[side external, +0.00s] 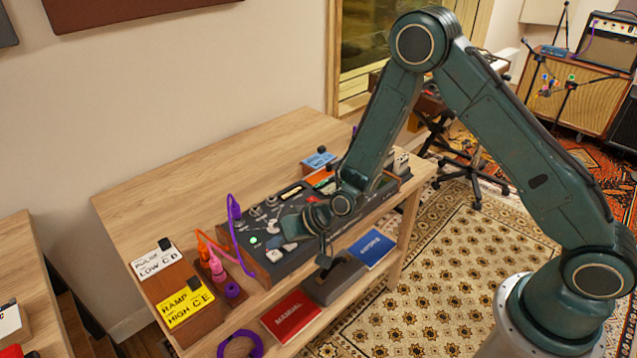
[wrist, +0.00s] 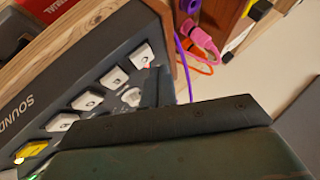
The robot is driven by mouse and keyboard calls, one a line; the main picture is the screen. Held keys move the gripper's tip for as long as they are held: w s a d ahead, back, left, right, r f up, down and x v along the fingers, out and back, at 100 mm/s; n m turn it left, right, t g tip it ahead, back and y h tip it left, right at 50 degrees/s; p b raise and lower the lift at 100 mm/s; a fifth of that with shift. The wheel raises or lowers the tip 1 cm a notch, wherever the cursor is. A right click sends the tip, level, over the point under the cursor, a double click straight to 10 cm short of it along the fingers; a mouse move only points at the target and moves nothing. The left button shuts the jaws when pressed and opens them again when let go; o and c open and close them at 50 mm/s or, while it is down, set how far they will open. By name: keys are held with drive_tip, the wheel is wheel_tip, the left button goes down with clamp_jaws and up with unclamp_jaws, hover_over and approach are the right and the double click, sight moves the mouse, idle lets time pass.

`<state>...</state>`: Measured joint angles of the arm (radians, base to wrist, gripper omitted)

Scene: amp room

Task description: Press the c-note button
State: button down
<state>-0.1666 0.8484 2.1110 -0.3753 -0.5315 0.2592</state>
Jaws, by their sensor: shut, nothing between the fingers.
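The synth (side external: 268,258), a dark console with wooden sides, sits on the wooden table. In the wrist view the synth panel (wrist: 50,92) shows a slanted row of white note buttons (wrist: 114,77) and one yellow button (wrist: 34,147). Their letters are too small or blurred to read, so I cannot tell which is the c-note button. My gripper (side external: 324,258) is shut and empty at the synth's front edge. In the wrist view its dark fingers (wrist: 155,88) are over the panel near the upper end of the row and hide part of it. I cannot tell whether they touch a button.
White and yellow label cards (side external: 190,304), pink and orange plugs (side external: 217,268) and a purple cable (side external: 234,208) lie left of the synth. A red manual (side external: 290,316) and a blue book (side external: 371,249) rest on the lower shelf. The table's back left is clear.

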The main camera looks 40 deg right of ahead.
drive_tip(key=shift+r, duration=2.45)
drive_tip(key=r, duration=0.1)
wheel_tip(320, 180, up, 9)
drive_tip(key=n+h, duration=0.1)
hover_over(281, 255)
drive_tip(key=s+d, duration=0.3)
drive_tip(key=d, duration=0.1)
drive_tip(key=s+d+r+n+h, duration=0.1)
drive_tip(key=s+d+r+h, duration=0.1)
drive_tip(key=s+d+r, duration=0.65)
drive_tip(key=s+r, duration=0.1)
drive_tip(key=s, duration=0.4)
drive_tip(key=s+d+r+g+h, duration=0.1)
drive_tip(key=s+d+r, duration=0.1)
drive_tip(key=s, duration=0.5)
drive_tip(key=s+d+r+h, duration=0.1)
drive_tip(key=s+d+r, duration=0.1)
drive_tip(key=s, duration=0.5)
drive_tip(key=shift+r+g, duration=0.4)
drive_tip(key=shift+r, duration=0.45)
